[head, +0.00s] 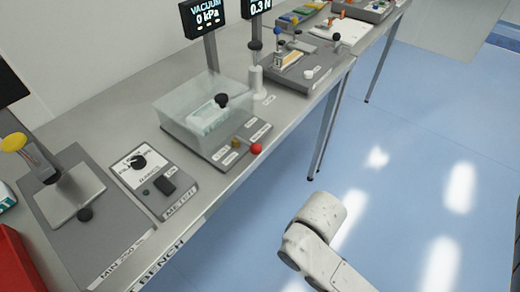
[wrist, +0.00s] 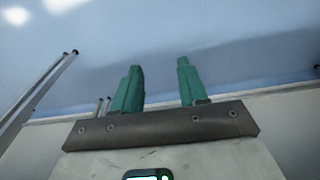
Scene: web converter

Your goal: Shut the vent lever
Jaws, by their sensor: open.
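The vacuum station (head: 212,150) is a grey base on the bench with a clear box (head: 200,112) that has a black knob on its lid. At its front edge are a red ball knob (head: 256,149) and a small brass-coloured part (head: 236,142) beside small labels. I cannot read these labels, so I cannot tell for sure which part is the vent lever or how it is set. My gripper (wrist: 159,88) shows in the wrist view with two green fingers apart and nothing between them. It points at the floor area, away from the station. In the head view my gripper is out of sight.
The bench (head: 110,125) runs from front left to far right. A meter unit (head: 150,180), a plate with a yellow knob (head: 13,142) and a red bin (head: 18,262) stand at left. A display (head: 205,15) reads 0 kPa. The blue floor (head: 420,160) at right is clear.

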